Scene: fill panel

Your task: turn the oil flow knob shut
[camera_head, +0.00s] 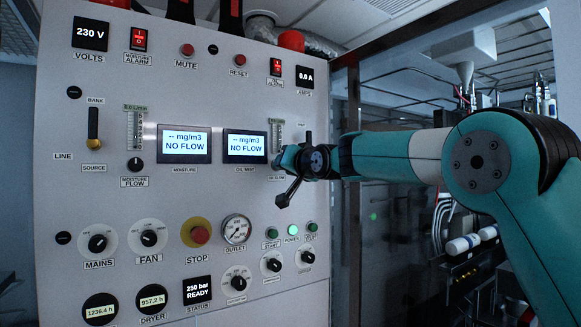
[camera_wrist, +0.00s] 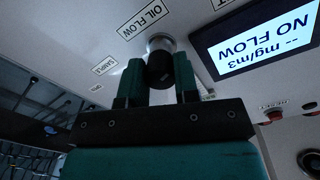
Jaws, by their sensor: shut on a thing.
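The oil flow knob (camera_wrist: 161,68) is a black knob on a pale metal collar in the wrist view, next to the OIL FLOW label (camera_wrist: 145,19). My gripper (camera_wrist: 160,80) has its two teal fingers on either side of the knob and is shut on it. In the head view, my gripper (camera_head: 287,160) is against the panel, right of the oil mist display (camera_head: 245,146), and hides the knob. That display reads "-- mg/m3 NO FLOW".
The grey panel (camera_head: 90,200) carries a moisture display (camera_head: 184,143) also reading NO FLOW, a moisture flow knob (camera_head: 135,164), a red stop button (camera_head: 200,235) and several dials. A black lever (camera_head: 288,192) shows just below my gripper. Pipework stands behind my arm at right.

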